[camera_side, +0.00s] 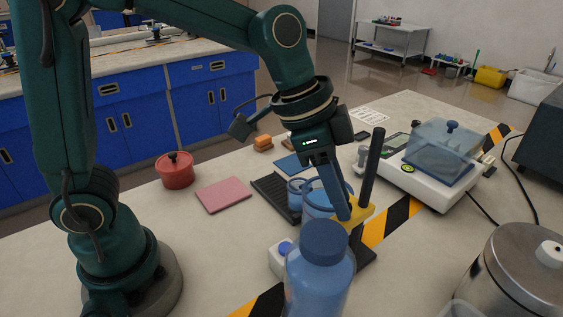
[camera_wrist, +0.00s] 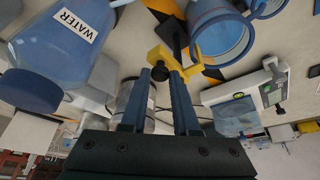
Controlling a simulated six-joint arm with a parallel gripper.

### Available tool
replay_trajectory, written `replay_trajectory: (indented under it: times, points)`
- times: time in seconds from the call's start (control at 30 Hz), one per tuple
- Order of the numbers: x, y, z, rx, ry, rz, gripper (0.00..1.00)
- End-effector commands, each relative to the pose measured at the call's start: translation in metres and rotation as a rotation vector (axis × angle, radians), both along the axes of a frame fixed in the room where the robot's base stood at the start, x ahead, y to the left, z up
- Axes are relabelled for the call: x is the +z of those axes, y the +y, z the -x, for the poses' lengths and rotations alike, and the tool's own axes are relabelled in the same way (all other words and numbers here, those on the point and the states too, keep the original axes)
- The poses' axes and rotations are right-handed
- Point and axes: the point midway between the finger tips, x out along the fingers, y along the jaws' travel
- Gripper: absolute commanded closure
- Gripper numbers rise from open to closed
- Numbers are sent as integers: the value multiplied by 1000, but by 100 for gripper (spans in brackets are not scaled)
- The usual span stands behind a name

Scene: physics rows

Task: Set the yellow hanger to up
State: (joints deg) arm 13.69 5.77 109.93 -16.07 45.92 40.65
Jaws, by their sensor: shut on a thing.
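The yellow hanger (camera_side: 362,213) is on a dark upright post (camera_side: 369,165) that stands on a dark base, partly behind the blue bottle. In the wrist view the yellow hanger (camera_wrist: 163,57) lies at the tips of my fingers, with a black knob (camera_wrist: 159,73) on it between them. My gripper (camera_side: 345,212) reaches down to the hanger beside the post. In the wrist view my gripper (camera_wrist: 165,76) is shut on the hanger, at or near the knob. The exact contact is partly hidden.
A blue bottle (camera_side: 318,280) stands close in front of the post. Blue mugs (camera_wrist: 222,38) are near it. A balance with a clear cover (camera_side: 440,150) and a metal canister (camera_side: 520,270) stand to the right. A red pot (camera_side: 175,171) and pink mat (camera_side: 223,195) are left.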

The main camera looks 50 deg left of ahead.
Motion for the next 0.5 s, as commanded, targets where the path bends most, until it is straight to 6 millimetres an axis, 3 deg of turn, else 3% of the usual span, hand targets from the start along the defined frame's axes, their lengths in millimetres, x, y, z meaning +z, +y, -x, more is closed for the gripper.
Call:
replay_trajectory:
  times: [0.27,0.5]
  points:
    - [2,0,0,-1,0,0,100]
    - [37,-1,-3,-3,-8,5,100]
